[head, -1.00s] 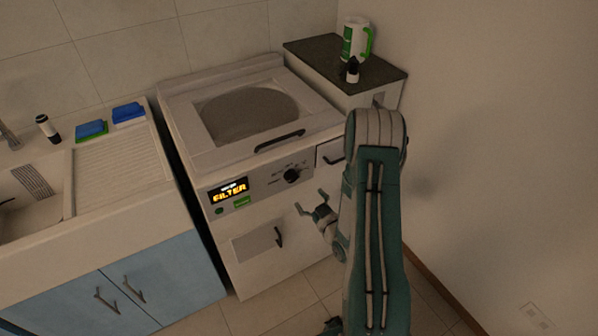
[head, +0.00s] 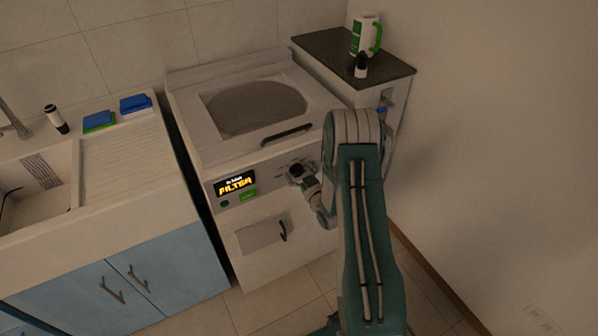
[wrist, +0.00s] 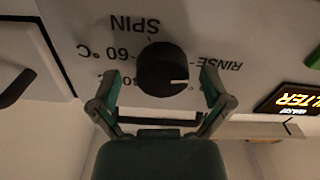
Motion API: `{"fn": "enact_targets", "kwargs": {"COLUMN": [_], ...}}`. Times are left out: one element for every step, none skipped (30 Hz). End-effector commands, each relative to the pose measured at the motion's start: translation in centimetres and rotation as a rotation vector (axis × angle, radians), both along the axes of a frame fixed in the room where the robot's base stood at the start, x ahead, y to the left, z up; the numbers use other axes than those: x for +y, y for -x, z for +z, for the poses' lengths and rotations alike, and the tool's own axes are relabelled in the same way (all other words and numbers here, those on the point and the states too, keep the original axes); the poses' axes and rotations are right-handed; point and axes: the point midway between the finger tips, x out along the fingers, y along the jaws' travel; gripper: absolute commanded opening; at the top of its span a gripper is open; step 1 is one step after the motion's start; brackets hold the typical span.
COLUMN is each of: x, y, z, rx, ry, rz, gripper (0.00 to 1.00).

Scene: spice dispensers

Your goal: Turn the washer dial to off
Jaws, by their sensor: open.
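The washer (head: 215,150) is a white top-loading machine with a front panel. Its black dial (wrist: 163,68) shows large in the wrist view, where the panel print appears upside down. The dial's white pointer mark points right in that view, near the RINSE side. Labels SPIN, 60 °C and RINSE are readable; an OFF label is not visible. My gripper (wrist: 160,92) is open, one finger on each side of the dial's lower part; I cannot tell whether they touch it. In the head view my gripper (head: 298,172) covers the dial.
A lit display (head: 235,184) reads FILTER, with a green button (head: 248,195) below it. A sink counter (head: 120,150) stands left. A dark-topped cabinet (head: 335,50) with a mug (head: 364,35) and a small bottle (head: 361,66) stands at the back right, beside the wall.

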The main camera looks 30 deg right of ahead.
Motion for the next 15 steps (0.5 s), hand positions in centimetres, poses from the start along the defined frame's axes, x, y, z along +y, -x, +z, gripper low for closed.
{"fn": "enact_targets", "kwargs": {"x": [0.05, 0.04, 0.01, -0.02, -0.05, -0.08, -0.08, -0.09, -0.09, -0.09, -0.08, -0.06, -0.05, -0.05, -0.06], "y": [-0.03, -0.03, -0.02, -0.01, -0.01, 0.00, 0.00, 0.01, 0.01, 0.01, 0.01, -0.01, -0.01, -0.02, -0.04], "z": [0.01, 0.01, 0.01, 0.00, 0.00, -0.01, -0.01, 0.00, 0.00, 0.00, -0.01, -0.01, -0.02, -0.02, -0.05], "rx": [0.000, 0.000, 0.000, 0.000, 0.000, 0.000, 0.000, 0.000, 0.000, 0.000, 0.000, 0.000, 0.000, 0.000, 0.000], "ry": [0.000, 0.000, 0.000, 0.000, -0.001, -0.001, -0.001, -0.001, -0.001, -0.001, -0.001, -0.001, -0.001, -0.001, 0.000], "rz": [0.001, 0.000, 0.000, 0.000, 0.000, 0.000, 0.000, 0.000, 0.000, 0.000, 0.000, 0.001, 0.001, 0.001, 0.001], "gripper": [0.98, 0.98, 0.98, 0.98, 0.98, 0.85, 0.72, 0.58, 0.40, 0.27, 0.16, 0.15, 0.15, 0.15, 0.15]}}
